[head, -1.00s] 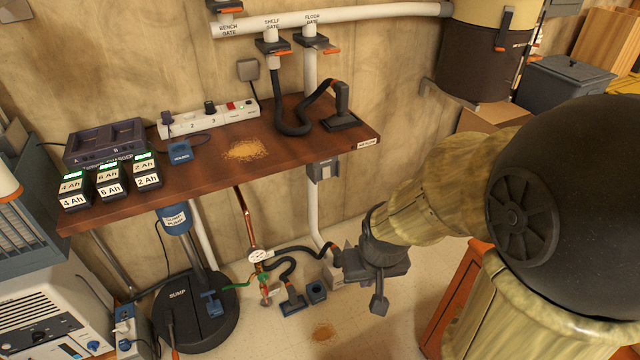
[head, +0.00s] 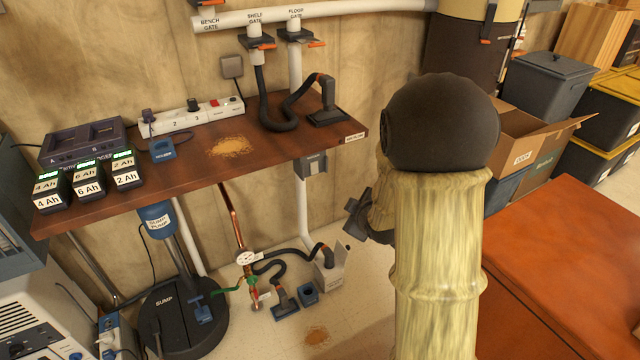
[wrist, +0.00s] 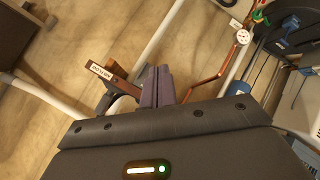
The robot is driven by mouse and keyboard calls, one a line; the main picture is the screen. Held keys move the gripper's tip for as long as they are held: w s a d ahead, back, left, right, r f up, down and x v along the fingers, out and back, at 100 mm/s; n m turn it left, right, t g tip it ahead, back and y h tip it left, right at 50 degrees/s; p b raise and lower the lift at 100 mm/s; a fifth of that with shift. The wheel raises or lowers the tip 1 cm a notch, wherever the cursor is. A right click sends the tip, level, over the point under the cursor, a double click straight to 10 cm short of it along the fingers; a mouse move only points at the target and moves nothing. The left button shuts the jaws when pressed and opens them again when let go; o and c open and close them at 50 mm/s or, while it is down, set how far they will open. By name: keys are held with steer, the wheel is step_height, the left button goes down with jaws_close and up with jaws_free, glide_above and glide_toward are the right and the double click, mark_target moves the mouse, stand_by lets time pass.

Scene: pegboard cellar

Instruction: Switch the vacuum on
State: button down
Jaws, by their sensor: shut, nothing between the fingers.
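No thing in view is clearly marked as the vacuum. A tall drum (head: 466,52), tan above and dark below, stands at the back right by the end of the white duct. A white power strip (head: 190,118) with plugs and a red switch (head: 214,104) lies on the shelf. A black hose nozzle (head: 327,116) stands at the shelf's right end. My gripper (head: 357,214) is right of and below the shelf's right end, partly hidden by my arm. In the wrist view its fingers (wrist: 155,86) are together and empty, with the shelf's labelled end (wrist: 102,72) beyond them.
The white duct (head: 350,16) has shelf and floor gates with orange handles. The wooden shelf (head: 190,185) holds battery packs, a charger and sawdust (head: 230,146). A sump (head: 180,315), copper pipe and floor hose lie below. A cardboard box (head: 520,130) and orange-brown surface (head: 570,260) are at right.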

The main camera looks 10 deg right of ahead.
mark_target(315, 173)
steer(key=w+f+n+t+y+b, duration=0.3)
steer(key=w+n+t+y, duration=0.2)
steer(key=n, duration=0.6)
steer(key=shift+x, duration=0.95)
steer(key=shift+a+r, duration=0.1)
steer(key=x, duration=1.4)
steer(key=shift+r, duration=0.1)
steer(key=shift+w+b, duration=0.1)
steer(key=shift+b, duration=0.55)
